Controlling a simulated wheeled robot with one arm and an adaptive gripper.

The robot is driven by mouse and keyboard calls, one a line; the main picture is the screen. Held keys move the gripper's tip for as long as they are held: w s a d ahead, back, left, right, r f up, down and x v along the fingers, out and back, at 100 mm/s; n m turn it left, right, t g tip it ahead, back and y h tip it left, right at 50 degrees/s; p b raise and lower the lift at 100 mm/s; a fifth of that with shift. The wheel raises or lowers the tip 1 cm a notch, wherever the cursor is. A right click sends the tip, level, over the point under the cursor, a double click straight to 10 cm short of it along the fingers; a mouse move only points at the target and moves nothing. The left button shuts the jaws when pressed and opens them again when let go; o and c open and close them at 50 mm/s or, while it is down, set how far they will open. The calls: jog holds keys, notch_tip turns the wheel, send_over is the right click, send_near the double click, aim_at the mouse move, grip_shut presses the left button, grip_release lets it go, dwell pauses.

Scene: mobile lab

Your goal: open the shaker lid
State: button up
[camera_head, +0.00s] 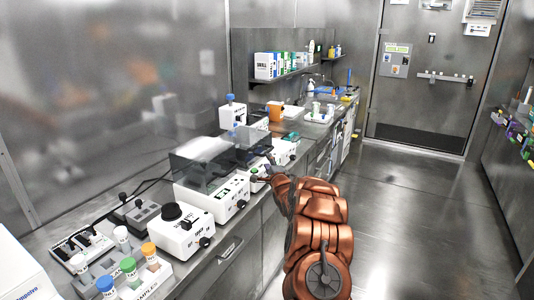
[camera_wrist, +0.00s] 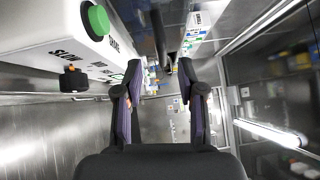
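The shaker (camera_head: 232,196) is a white box on the bench with a smoky see-through lid (camera_head: 205,160), which looks lowered over its top. My gripper (camera_head: 262,172) is at the shaker's front right corner, small and partly lost against the white devices behind. In the wrist view my gripper (camera_wrist: 160,82) has its two fingers spread, with nothing between them. A white device front (camera_wrist: 60,35) with a green button and a black knob fills the upper left there. I cannot tell whether the fingers touch the lid.
A white device with a black round top (camera_head: 185,228) stands nearer on the bench. A rack of capped bottles (camera_head: 130,275) is at the front. Another lidded device (camera_head: 248,140) stands just behind the shaker. The floor (camera_head: 420,210) to the right is clear.

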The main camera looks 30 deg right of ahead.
aim_at(268, 151)
jog(key=w+d, duration=0.2)
jog(key=shift+w+d+m+t+p, duration=0.3)
jog(key=shift+w+d+t+p, duration=0.05)
jog(key=shift+w+d+t, duration=0.05)
jog(key=shift+w+d+r, duration=0.1)
jog(key=shift+w+d, duration=0.05)
jog(key=shift+w, duration=0.45)
jog(key=shift+p+x, duration=0.65)
jog(key=shift+x, duration=1.15)
